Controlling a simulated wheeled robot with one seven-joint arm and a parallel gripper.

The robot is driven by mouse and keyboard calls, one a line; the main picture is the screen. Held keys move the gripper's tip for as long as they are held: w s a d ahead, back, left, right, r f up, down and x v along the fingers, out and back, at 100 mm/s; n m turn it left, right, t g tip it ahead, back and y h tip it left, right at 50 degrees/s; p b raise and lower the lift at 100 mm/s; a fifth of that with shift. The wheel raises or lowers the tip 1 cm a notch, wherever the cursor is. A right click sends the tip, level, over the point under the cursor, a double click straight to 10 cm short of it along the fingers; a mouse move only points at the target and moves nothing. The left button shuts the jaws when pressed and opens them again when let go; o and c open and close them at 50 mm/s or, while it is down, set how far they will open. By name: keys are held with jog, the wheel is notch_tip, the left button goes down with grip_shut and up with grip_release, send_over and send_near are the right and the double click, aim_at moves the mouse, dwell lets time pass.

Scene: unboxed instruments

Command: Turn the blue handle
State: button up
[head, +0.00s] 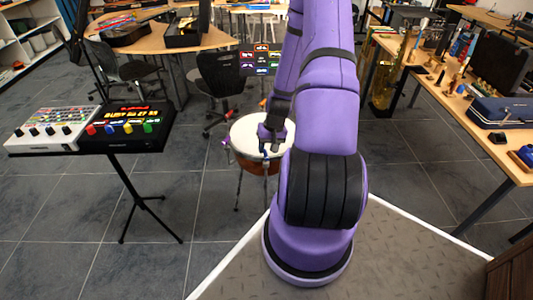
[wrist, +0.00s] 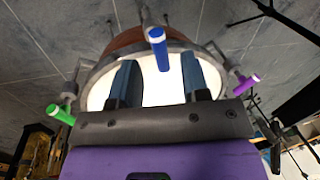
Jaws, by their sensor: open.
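The blue handle (wrist: 157,46) sticks out from the rim of a drum with a white head (wrist: 150,88). In the wrist view it lies between the lines of my two open fingers, at or just beyond their tips; I cannot tell whether they touch it. My gripper (wrist: 160,66) is open and holds nothing. In the head view my gripper (head: 268,143) is over the near part of the drum (head: 245,130), with the blue handle (head: 265,156) small beside it. My arm hides the drum's right part.
A green handle (wrist: 60,115) and a purple handle (wrist: 247,84) sit on the drum's rim to either side. A stand with colourful control boxes (head: 125,125) is at left. A table with instruments (head: 450,100) is at right, and a black chair (head: 220,80) is behind.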

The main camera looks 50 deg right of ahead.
notch_tip(320, 180, up, 7)
jog(key=d, duration=0.1)
jog(key=shift+s, duration=0.4)
dwell(0.4)
